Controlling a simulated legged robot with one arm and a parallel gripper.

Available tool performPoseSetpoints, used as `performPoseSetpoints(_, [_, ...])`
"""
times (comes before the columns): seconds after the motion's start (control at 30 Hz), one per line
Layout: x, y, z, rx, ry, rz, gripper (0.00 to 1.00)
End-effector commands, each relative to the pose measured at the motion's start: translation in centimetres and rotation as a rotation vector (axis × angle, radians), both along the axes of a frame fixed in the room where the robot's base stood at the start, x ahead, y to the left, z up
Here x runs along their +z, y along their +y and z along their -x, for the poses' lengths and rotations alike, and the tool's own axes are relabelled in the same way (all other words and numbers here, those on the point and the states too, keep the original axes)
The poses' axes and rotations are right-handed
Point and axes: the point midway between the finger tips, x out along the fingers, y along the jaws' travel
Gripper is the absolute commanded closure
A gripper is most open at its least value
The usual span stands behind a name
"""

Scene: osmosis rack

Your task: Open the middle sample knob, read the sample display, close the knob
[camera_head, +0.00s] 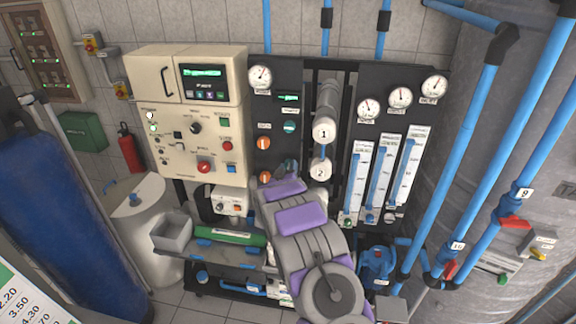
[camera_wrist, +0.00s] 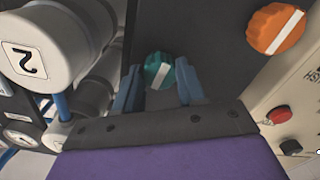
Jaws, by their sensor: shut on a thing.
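My gripper (camera_head: 286,172) reaches up to the dark panel (camera_head: 265,101) in the head view. In the wrist view its two blue fingers (camera_wrist: 158,80) are shut around a teal knob (camera_wrist: 157,70) with a white stripe that runs diagonally. In the head view this knob is hidden behind my gripper. Another teal knob (camera_head: 289,127) is above it, and two orange knobs (camera_head: 264,143) are to its left; one orange knob also shows at the upper right of the wrist view (camera_wrist: 276,28).
White vessels 1 (camera_head: 323,129) and 2 (camera_head: 320,171) stand just right of the knobs; vessel 2 is close in the wrist view (camera_wrist: 38,62). A cream control cabinet (camera_head: 165,120) is to the left. Flow meters (camera_head: 382,180) and blue pipes (camera_head: 470,150) are to the right.

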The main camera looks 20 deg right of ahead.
Motion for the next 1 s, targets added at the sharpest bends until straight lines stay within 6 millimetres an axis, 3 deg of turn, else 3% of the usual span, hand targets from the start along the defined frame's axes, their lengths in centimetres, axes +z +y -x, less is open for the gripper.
performPoseSetpoints(0.33, [-0.07, 0.2, -0.09, 0.004, 0.077, 0.115, 0.91])
performPoseSetpoints(0.87, [-0.1, 0.24, -0.16, 0.005, 0.09, 0.133, 0.91])
performPoseSetpoints(0.9, [-0.1, 0.24, -0.16, 0.005, 0.09, 0.133, 0.58])
performPoseSetpoints(1.0, [-0.08, 0.21, -0.14, 0.005, 0.09, 0.132, 0.49])
